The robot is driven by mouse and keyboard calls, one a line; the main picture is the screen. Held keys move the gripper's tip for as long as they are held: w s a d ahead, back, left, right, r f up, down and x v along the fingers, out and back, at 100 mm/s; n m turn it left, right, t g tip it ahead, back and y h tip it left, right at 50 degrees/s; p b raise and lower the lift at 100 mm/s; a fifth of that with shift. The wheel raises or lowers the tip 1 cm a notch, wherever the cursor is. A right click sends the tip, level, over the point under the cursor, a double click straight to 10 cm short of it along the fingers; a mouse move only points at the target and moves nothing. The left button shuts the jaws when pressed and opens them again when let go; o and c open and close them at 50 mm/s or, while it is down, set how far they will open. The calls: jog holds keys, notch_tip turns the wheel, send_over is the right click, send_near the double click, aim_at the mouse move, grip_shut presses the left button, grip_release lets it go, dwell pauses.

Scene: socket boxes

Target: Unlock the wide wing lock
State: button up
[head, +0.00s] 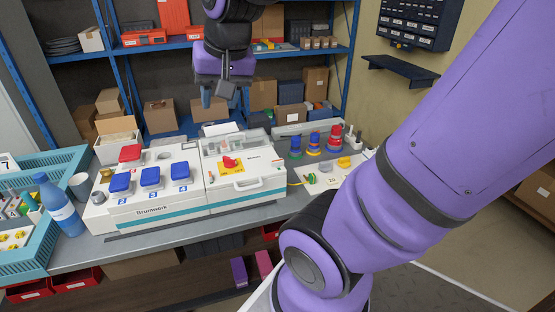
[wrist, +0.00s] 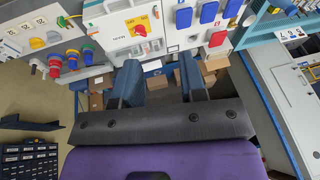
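A red wing-shaped knob (head: 230,162) sits on a yellow plate on the front of the white middle box (head: 247,185). The knob also shows in the wrist view (wrist: 140,29). A second, yellow wing-like knob (head: 344,162) is on the box at the right, and it shows at upper left in the wrist view (wrist: 37,43). I cannot tell from the pictures which is called the wide wing lock. My gripper (head: 217,96) hangs above and behind the middle box, apart from both knobs. In the wrist view its two fingers (wrist: 160,82) stand apart with nothing between them.
The left white box (head: 150,205) carries blue and red covers. Blue, red and green plugs (head: 315,141) stand right of the middle box. A blue bottle (head: 60,205) and teal crate (head: 25,262) are at left. Shelves with cartons (head: 160,115) stand behind the bench.

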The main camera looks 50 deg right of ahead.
jog(key=w+d+f+m+g, duration=0.1)
jog(key=w+d+f+m, duration=0.35)
jog(key=d, duration=0.25)
jog(key=m+g, duration=0.3)
jog(key=m, duration=1.1)
send_over(278, 163)
notch_tip(278, 163, down, 18)
jog(key=r, duration=0.1)
jog(key=f, duration=1)
jog(key=shift+w+d+f, duration=0.15)
jog(key=shift+w+d, duration=0.05)
jog(key=shift+w, duration=0.05)
grip_shut()
